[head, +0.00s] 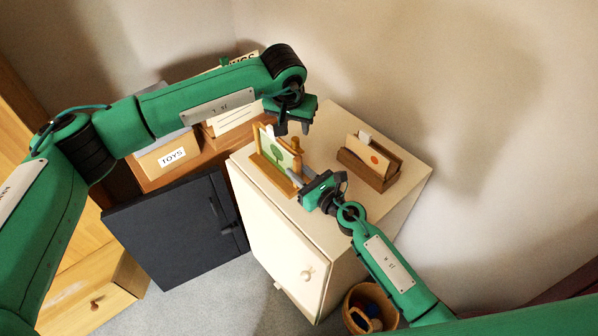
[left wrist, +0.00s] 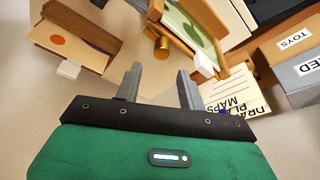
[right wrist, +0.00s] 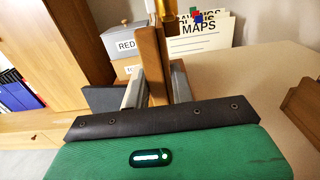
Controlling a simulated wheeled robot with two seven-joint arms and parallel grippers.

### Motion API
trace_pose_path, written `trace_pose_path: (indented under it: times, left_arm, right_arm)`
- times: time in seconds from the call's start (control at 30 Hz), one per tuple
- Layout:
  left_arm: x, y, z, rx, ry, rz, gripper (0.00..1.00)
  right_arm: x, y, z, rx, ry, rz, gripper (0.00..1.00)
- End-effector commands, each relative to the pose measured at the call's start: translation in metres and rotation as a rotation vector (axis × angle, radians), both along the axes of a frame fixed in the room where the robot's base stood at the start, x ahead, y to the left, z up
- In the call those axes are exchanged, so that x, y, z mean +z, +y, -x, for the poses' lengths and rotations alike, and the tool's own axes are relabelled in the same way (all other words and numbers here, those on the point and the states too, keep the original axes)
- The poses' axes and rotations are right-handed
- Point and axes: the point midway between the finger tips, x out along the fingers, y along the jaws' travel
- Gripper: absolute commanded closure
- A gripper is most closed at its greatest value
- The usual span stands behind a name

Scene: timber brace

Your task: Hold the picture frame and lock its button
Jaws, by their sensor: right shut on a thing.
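The picture frame (head: 270,160), wooden with a green tree picture, stands on the cream cabinet (head: 262,205). It also shows at the top of the left wrist view (left wrist: 190,32). My right gripper (head: 299,180) is shut on the frame's near wooden edge, which shows between its fingers in the right wrist view (right wrist: 151,65). My left gripper (head: 293,128) is open and empty, above and behind the frame. Its fingers point toward a gold knob (left wrist: 161,46) beside the frame, apart from it. A white block (left wrist: 205,62) sits at the frame's edge. I cannot tell which part is the button.
A wooden holder (head: 368,168) with cards stands on the cabinet to the right. A box labelled TOYS (head: 168,156) and folders are at the back left. A dark door (head: 175,228) is below them. A basket (head: 368,308) stands on the floor. The cabinet top's front right is clear.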

Motion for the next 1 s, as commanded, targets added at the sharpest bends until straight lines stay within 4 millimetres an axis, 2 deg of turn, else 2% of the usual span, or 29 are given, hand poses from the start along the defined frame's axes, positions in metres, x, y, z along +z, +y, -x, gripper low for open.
trace_pose_path:
  times: [0.1,0.3,0.7,0.73,0.87,0.9,1.0]
  left_arm:
    - [-0.017,0.000,0.000,-0.001,0.000,-0.002,0.60]
    - [-0.035,0.000,0.000,0.000,0.001,-0.001,0.60]
    - [-0.041,0.000,0.000,0.000,0.000,0.000,0.60]
    - [-0.041,0.000,0.000,0.000,0.000,0.000,0.62]
    - [-0.041,0.000,0.000,0.000,0.000,0.000,0.88]
    - [-0.041,0.000,0.000,0.000,0.000,0.000,0.91]
    - [-0.041,0.000,0.000,0.000,0.000,0.000,0.92]
  right_arm:
    - [0.000,0.000,0.000,0.000,0.000,0.000,1.00]
    - [0.000,0.000,0.000,0.000,0.000,0.000,1.00]
    - [0.000,0.000,0.000,0.000,0.000,0.000,1.00]
    - [0.000,0.000,0.000,0.000,0.000,0.000,1.00]
    - [0.000,0.000,0.000,0.000,0.000,0.000,1.00]
    - [0.000,0.000,0.000,0.000,0.000,0.000,1.00]
    - [0.000,0.000,0.000,-0.001,0.000,0.000,1.00]
